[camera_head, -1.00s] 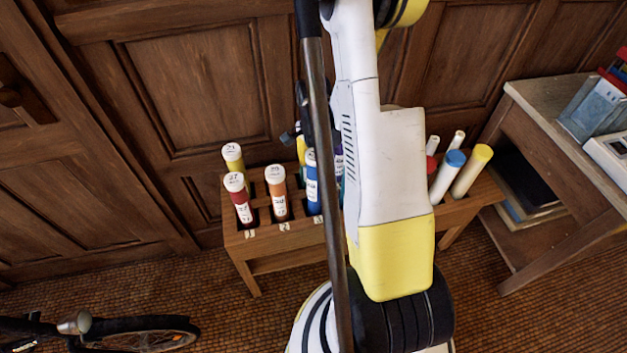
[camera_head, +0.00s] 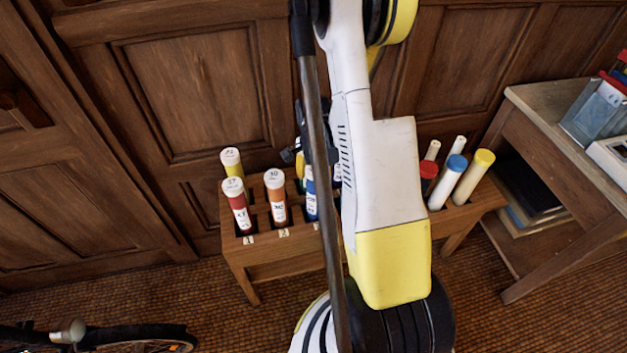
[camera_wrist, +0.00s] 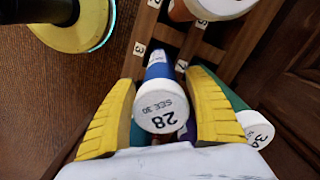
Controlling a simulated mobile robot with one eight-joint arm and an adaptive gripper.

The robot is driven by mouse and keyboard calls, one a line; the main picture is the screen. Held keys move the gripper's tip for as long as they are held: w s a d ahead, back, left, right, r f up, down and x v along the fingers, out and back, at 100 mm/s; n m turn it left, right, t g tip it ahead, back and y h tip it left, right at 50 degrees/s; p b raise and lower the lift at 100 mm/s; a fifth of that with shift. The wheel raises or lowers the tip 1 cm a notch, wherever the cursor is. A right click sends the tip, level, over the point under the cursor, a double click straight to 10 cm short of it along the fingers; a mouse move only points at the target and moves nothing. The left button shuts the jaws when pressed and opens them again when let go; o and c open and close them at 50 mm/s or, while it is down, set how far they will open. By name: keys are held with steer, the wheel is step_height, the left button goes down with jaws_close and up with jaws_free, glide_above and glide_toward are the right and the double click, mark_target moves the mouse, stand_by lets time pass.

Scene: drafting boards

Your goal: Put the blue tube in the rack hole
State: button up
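The blue tube (camera_head: 311,203) stands upright in the front row of the wooden rack (camera_head: 262,247), right of the orange tube. My arm hides part of it. In the wrist view its white cap (camera_wrist: 163,107), marked 28, faces the camera, and its blue body (camera_wrist: 158,70) runs down into the rack between wooden bars. My gripper (camera_wrist: 160,82) has its two yellow fingers on either side of the tube, with narrow gaps beside it. In the head view my gripper (camera_head: 301,163) is at the tube's top, mostly hidden behind my arm.
A red tube (camera_head: 239,208), an orange tube (camera_head: 277,203) and a yellow tube (camera_head: 232,163) stand close by on the left. A wooden side table (camera_head: 540,100) stands right; panelled wall behind.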

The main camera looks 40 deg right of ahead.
step_height(320, 180, up, 12)
steer(key=p, duration=0.5)
steer(key=shift+r+p, duration=0.25)
steer(key=shift+p, duration=0.15)
steer(key=a+r+n+t+h, duration=0.1)
steer(key=a+r+n+t, duration=0.3)
steer(key=a+r+n, duration=1)
steer(key=s+a+r+n+t+y, duration=0.1)
steer(key=s+a+r+n+t, duration=0.2)
steer(key=a, duration=0.8)
step_height(320, 180, up, 3)
steer(key=s, duration=0.2)
steer(key=shift+s+n, duration=0.3)
steer(key=shift+n, duration=0.1)
steer(key=shift+r, duration=0.1)
